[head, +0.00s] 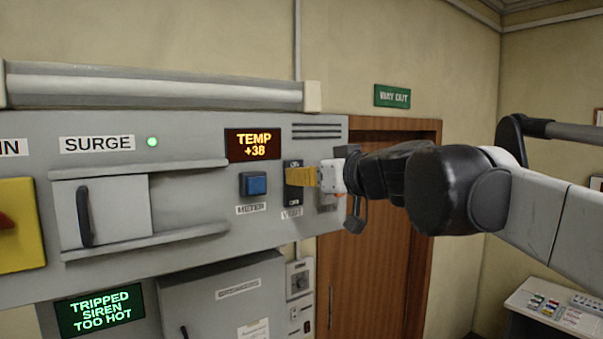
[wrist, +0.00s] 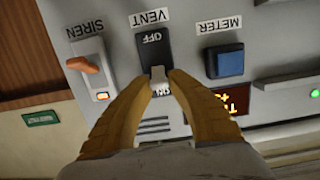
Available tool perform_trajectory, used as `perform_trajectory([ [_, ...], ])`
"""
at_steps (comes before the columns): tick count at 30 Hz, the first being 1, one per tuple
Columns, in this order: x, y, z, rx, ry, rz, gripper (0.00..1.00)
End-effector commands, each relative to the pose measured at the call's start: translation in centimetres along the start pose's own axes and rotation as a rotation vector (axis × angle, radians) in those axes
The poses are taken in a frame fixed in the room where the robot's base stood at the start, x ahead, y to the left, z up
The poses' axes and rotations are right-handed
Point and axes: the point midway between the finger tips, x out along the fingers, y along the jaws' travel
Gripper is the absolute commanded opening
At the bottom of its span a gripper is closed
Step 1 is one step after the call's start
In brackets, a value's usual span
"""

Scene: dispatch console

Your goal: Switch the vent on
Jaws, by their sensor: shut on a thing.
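The wrist view shows the vent switch (wrist: 154,50) upside down, with OFF at the top and ON at the bottom. Its pale lever (wrist: 160,86) leans toward the ON end in that view; its exact seating is partly hidden by the fingers. My gripper (head: 304,177) reaches in from the right. In the wrist view the yellow fingers of my gripper (wrist: 160,77) are closed on the lever from both sides.
The blue METER button (wrist: 229,64) is beside the vent switch, and the SIREN switch (wrist: 88,66) with an orange lever is on its other side. The TEMP display (head: 253,145) reads +38. A lower display (head: 100,311) reads TRIPPED SIREN TOO HOT. Rails (head: 140,167) project from the console.

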Motion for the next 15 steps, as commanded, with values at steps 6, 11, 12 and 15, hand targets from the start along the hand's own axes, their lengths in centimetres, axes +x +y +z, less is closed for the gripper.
perform_trajectory([
  [6,0.13,-0.03,-0.06,-0.002,-0.052,-0.002,0.0],
  [11,0.16,-0.03,-0.05,-0.002,-0.063,-0.002,0.0],
  [12,0.16,-0.04,-0.04,-0.002,-0.064,-0.002,0.0],
  [15,0.16,-0.04,-0.04,-0.002,-0.064,-0.002,0.0],
])
